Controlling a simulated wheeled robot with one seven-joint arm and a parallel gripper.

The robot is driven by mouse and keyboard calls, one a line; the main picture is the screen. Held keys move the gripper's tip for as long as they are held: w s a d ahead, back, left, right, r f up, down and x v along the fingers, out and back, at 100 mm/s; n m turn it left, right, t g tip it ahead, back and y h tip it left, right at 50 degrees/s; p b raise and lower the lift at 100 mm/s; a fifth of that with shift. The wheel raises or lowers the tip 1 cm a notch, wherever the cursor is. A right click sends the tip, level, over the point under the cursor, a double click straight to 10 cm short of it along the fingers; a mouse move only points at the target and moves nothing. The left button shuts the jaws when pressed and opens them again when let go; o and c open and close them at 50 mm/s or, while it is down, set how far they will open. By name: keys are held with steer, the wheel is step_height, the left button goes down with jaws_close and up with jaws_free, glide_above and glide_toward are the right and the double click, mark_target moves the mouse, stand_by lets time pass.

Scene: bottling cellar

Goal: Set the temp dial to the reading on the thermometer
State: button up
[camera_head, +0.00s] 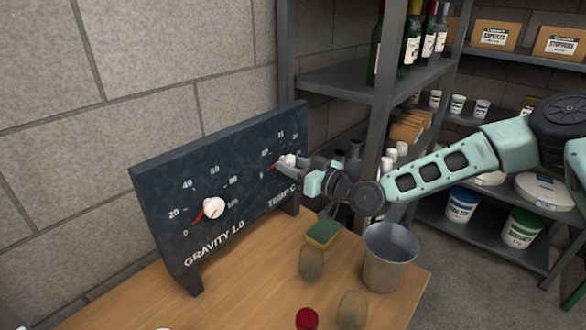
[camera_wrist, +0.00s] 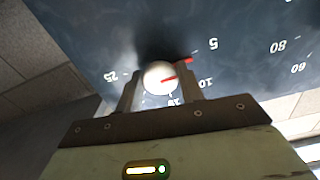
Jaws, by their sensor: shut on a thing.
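The temp dial's white knob (camera_head: 288,160) is on the right half of a dark upright panel (camera_head: 185,170), above the words TEMP C. My gripper (camera_head: 284,167) reaches in from the right and is shut on this knob. In the wrist view the fingers (camera_wrist: 160,90) stand on both sides of the white knob (camera_wrist: 157,77), and the dial face is upside down. Its red pointer (camera_wrist: 186,61) appears to point between 5 and 10. The numbers 5, 10 and 25 are readable; the fingers partly cover others. I cannot make out a thermometer in either view.
The panel's GRAVITY knob (camera_head: 213,208) points between 0 and 20. Grey shelves (camera_head: 345,80) with bottles stand behind.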

steer(key=m+b, duration=0.5)
steer(key=m, duration=0.3)
steer(key=shift+m, duration=0.4)
stand_by(0.4)
steer(key=o, duration=0.9)
steer(key=shift+o, duration=0.2)
steer(key=shift+s, duration=0.1)
steer(key=b+v, duration=0.2)
steer(key=v, duration=1.5)
steer(key=shift+s+d, duration=0.1)
steer(key=shift+d, duration=0.05)
